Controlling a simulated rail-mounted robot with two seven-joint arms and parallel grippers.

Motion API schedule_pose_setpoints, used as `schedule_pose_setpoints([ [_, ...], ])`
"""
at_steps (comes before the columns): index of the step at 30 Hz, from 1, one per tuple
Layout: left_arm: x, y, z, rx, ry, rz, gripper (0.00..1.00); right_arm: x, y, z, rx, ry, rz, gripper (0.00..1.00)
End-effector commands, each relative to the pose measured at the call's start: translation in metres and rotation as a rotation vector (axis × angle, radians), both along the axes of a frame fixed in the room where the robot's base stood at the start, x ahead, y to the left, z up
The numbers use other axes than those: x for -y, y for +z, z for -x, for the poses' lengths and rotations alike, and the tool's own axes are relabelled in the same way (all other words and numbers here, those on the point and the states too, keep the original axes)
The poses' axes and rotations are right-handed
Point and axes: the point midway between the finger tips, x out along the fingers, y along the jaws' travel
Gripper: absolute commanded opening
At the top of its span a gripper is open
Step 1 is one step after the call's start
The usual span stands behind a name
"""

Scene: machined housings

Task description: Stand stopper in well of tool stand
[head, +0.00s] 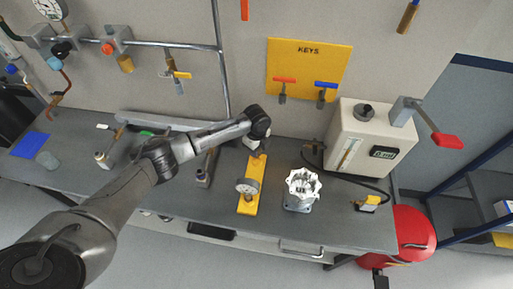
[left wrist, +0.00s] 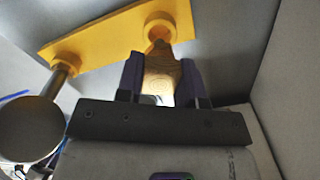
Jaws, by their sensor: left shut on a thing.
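In the left wrist view, the yellow plate (left wrist: 100,37) crosses the top, with a raised round yellow collar (left wrist: 160,24) that looks like the well. My left gripper (head: 257,150) is over the plate's far end. It is shut on the tan stopper (left wrist: 160,75), which is lined up with the collar. I cannot tell whether the stopper's end is inside the collar or just short of it. My right gripper is not seen.
A white toothed part on a grey housing (head: 301,190) is right of the stand. A beige box (head: 365,140) with a display stands further right. A metal pipe (head: 222,60) rises behind.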

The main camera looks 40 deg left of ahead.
Motion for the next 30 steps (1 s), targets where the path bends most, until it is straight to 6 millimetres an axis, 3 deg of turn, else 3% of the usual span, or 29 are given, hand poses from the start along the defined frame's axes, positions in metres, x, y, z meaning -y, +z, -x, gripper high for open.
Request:
schedule_pose_setpoints([
  [30, 0.0003, 0.0002, -0.0003, 0.001, -0.001, 0.0, 0.09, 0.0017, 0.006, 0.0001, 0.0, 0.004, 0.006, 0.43],
])
